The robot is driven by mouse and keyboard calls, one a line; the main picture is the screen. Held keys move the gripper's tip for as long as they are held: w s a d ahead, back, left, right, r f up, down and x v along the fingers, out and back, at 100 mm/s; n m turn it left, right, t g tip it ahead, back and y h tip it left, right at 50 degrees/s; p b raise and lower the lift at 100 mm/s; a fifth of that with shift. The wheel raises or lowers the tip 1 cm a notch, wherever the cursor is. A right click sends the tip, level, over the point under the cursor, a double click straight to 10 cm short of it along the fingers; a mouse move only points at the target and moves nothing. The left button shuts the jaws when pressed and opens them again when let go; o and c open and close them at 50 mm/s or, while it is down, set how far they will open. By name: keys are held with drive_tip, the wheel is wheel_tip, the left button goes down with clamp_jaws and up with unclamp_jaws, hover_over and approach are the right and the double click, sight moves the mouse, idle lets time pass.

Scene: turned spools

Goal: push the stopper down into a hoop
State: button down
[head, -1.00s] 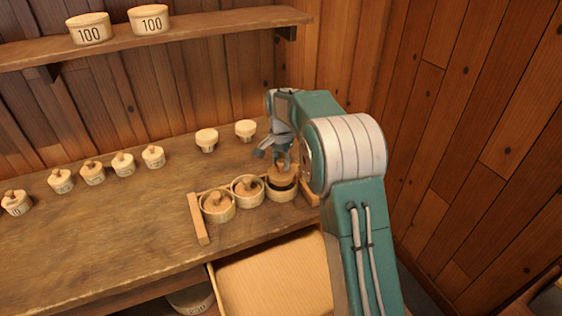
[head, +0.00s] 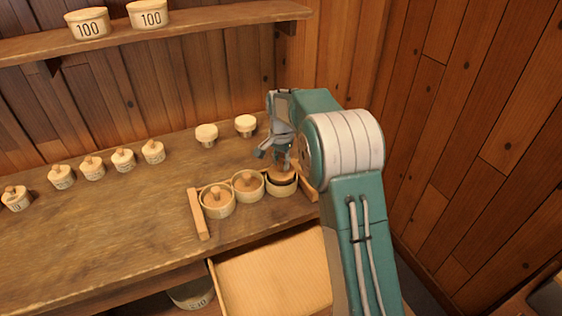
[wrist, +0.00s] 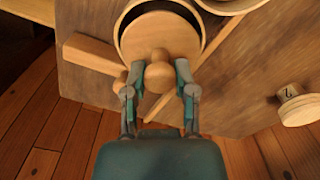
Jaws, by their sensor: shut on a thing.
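The stopper (wrist: 160,38) is a pale wooden disc with a round knob. My gripper (wrist: 160,76) is shut on its knob, with one finger on each side. In the head view my gripper (head: 282,160) is over the rightmost hoop (head: 281,189), a pale round ring with a dark inside. The stopper (head: 281,175) sits at this hoop's mouth, its lower part hidden by the rim. A dark gap shows between the stopper and the hoop (wrist: 122,25) in the wrist view. Two other hoops, left (head: 218,208) and middle (head: 248,192), each have a knobbed stopper inside.
Wooden rails (head: 198,214) flank the row of hoops. Several knobbed pots (head: 92,168) line the table's left, and two mushroom-shaped pieces (head: 206,135) (head: 245,125) stand behind. An open drawer (head: 272,275) juts out below the front edge. The left front tabletop is clear.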

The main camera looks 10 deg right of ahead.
sight(281, 160)
drive_tip(key=shift+f, duration=1.05)
idle(0.4)
drive_tip(key=shift+c, duration=1.7)
unclamp_jaws()
drive_tip(key=o, duration=0.3)
drive_tip(key=shift+o, duration=0.2)
drive_tip(key=shift+r, duration=0.9)
drive_tip(key=shift+r, duration=3.4)
